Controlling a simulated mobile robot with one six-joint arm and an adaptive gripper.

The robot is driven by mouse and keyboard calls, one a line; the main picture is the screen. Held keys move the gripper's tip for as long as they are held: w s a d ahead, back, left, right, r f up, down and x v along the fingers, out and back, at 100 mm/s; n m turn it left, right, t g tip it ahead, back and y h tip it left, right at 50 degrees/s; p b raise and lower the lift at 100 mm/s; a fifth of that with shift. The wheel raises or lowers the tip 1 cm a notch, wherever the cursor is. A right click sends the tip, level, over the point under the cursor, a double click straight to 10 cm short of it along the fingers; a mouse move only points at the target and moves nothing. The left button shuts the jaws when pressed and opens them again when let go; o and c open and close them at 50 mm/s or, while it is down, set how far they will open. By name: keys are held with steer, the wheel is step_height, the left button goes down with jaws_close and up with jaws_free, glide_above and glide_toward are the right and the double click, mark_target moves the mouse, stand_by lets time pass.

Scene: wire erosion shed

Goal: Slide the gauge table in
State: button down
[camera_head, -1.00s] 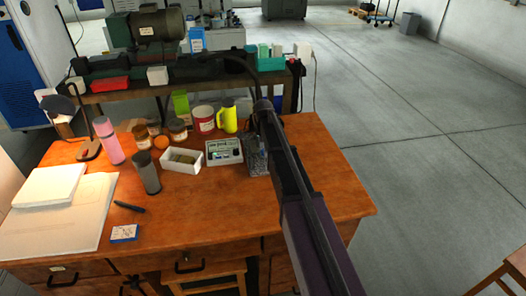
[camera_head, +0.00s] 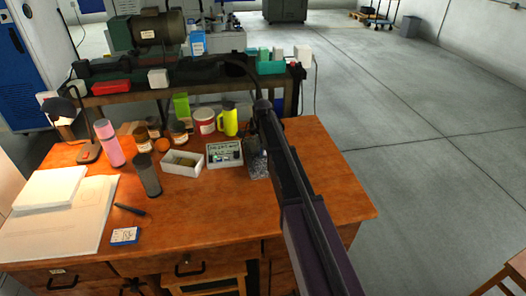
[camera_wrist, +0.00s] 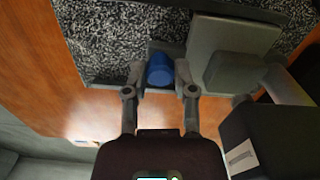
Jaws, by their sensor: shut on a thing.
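A black-and-white speckled block (camera_head: 257,167) stands on the right part of the wooden desk, mostly behind my arm. In the wrist view its speckled surface (camera_wrist: 100,38) fills the top, with a flat grey plate (camera_wrist: 205,38) and a darker grey block (camera_wrist: 233,73) on it. A blue round knob (camera_wrist: 160,69) sits at the edge beside the plate. My gripper (camera_wrist: 160,84) is shut on the blue knob, one finger on each side. I cannot tell which grey part is the gauge table. My gripper is hard to make out in the head view.
A small display unit (camera_head: 224,153) and a white open box (camera_head: 182,163) stand left of the speckled block. A yellow flask (camera_head: 228,122) and a red-and-white tin (camera_head: 204,120) are behind. The desk's right front (camera_head: 335,190) is clear.

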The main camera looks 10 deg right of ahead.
steer(key=shift+w, duration=0.3)
steer(key=shift+c, duration=2.1)
jaws_free()
steer(key=shift+s, duration=0.15)
